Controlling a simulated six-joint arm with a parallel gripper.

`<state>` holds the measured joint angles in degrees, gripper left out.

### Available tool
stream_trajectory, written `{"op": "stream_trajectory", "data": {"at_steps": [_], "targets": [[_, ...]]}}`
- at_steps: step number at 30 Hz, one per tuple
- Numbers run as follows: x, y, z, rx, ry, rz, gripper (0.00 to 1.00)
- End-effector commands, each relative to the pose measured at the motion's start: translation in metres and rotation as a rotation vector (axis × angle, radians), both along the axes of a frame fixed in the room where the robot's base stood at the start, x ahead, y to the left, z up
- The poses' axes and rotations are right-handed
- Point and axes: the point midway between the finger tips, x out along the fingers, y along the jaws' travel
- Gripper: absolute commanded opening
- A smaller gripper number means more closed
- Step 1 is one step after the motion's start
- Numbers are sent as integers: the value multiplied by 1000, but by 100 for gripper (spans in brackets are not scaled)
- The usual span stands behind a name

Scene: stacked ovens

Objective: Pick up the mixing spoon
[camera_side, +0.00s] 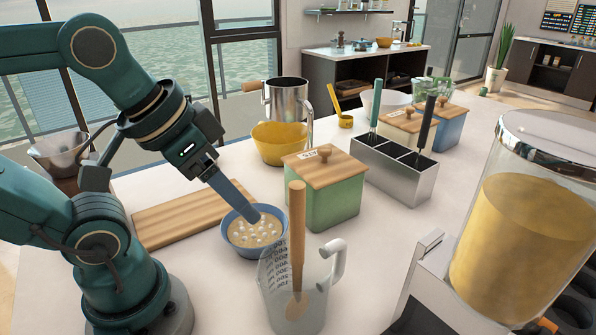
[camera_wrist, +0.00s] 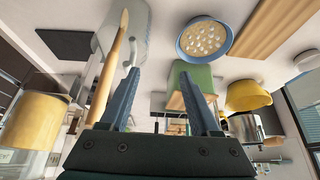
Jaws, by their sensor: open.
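A wooden mixing spoon (camera_side: 297,232) stands nearly upright in a clear measuring jug (camera_side: 322,308), with its handle above the rim and its lower end seen through the jug wall. In the wrist view, the spoon (camera_wrist: 108,65) is left of the fingers, apart from them. My gripper (camera_side: 245,207) is open and empty, above the blue bowl and to the left of the spoon in the side view. In the wrist view, both fingers of my gripper (camera_wrist: 159,75) are spread, with nothing held between them.
A blue bowl (camera_side: 226,236) of pale contents is below my gripper. A green lidded box (camera_side: 340,202) stands behind the jug, and a wooden board (camera_side: 180,212) lies left. A metal utensil holder (camera_side: 412,182) and large yellow-filled container (camera_side: 515,235) are right.

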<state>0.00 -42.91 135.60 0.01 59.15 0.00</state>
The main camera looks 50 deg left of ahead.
Motion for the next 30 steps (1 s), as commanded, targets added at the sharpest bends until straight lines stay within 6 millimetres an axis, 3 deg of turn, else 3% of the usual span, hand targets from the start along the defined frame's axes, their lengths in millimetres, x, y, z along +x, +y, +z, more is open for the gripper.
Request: {"op": "stream_trajectory", "data": {"at_steps": [3,10,21,30], "targets": [[2,0,33,0,-9,0,63],[1,-1,82,-1,2,-3,63],[28,-42,87,-2,289,-123,63],[38,-64,83,23,414,-167,63]]}}
